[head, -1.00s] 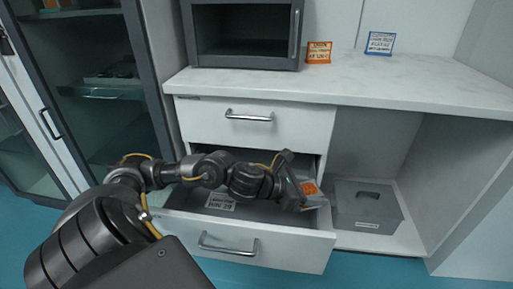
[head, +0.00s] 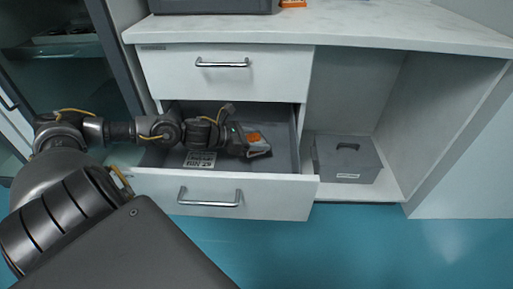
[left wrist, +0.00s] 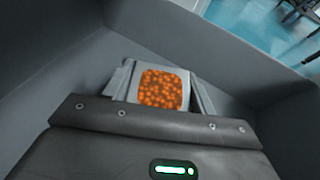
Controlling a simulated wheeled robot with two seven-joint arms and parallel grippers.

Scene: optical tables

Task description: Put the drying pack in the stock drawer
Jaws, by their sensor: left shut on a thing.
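The drying pack (head: 254,138) is a small pale packet with an orange beaded window. It also shows in the left wrist view (left wrist: 161,89), held at the jaws with grey drawer walls around it. My left gripper (head: 250,145) is shut on the pack, inside the open lower drawer (head: 285,150). I cannot tell whether the pack touches the drawer floor. A white printed label (head: 199,160) lies on the drawer floor left of the gripper. My right gripper is not in view.
The upper drawer (head: 225,83) is shut above the open one. A grey lidded box (head: 346,165) stands in the open bay at right. The white countertop (head: 380,30) overhangs both. A glass cabinet (head: 55,70) stands at left.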

